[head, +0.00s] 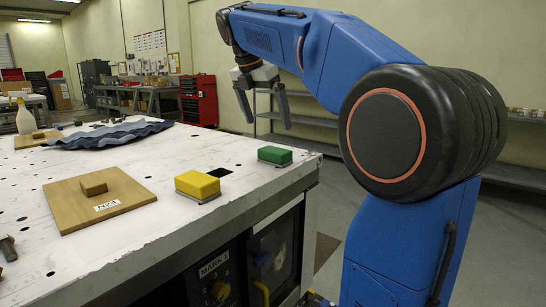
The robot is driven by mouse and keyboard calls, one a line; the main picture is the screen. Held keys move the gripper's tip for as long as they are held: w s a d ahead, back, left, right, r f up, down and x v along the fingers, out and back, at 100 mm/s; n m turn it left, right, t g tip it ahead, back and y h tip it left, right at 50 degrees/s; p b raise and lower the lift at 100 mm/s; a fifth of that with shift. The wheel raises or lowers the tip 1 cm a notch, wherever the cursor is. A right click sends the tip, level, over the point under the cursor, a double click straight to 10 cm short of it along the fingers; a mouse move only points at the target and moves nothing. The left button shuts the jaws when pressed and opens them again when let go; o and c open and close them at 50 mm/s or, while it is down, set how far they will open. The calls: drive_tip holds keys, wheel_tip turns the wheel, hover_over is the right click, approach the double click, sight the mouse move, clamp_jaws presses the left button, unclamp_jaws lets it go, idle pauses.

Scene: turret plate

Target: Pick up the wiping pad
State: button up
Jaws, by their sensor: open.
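Two pad-like blocks, each on a thin grey base, lie near the right edge of the white table: a yellow one (197,184) and a green one (275,155). I cannot tell which of them is the wiping pad. My gripper (264,119) is open and empty, its fingers pointing down. It hangs in the air, above the green block in the picture and apart from both blocks. Nothing hides either block.
A wooden board (132,200) with a small wooden block (94,186) and a label lies left of the yellow block. A wavy dark sheet (112,136) and a white bottle (25,118) are farther back. The white table (60,260) has several holes. A red cabinet (198,100) stands behind.

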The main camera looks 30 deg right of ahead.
hover_over(275, 150)
drive_tip(key=a, duration=0.2)
drive_tip(key=f, duration=0.6)
drive_tip(key=shift+s+d, duration=0.25)
drive_tip(key=shift+s, duration=0.05)
drive_tip(key=shift+w+x, duration=0.2)
drive_tip(key=shift+x, duration=2.75)
drive_tip(key=shift+a, duration=0.15)
drive_tip(key=c, duration=1.2)
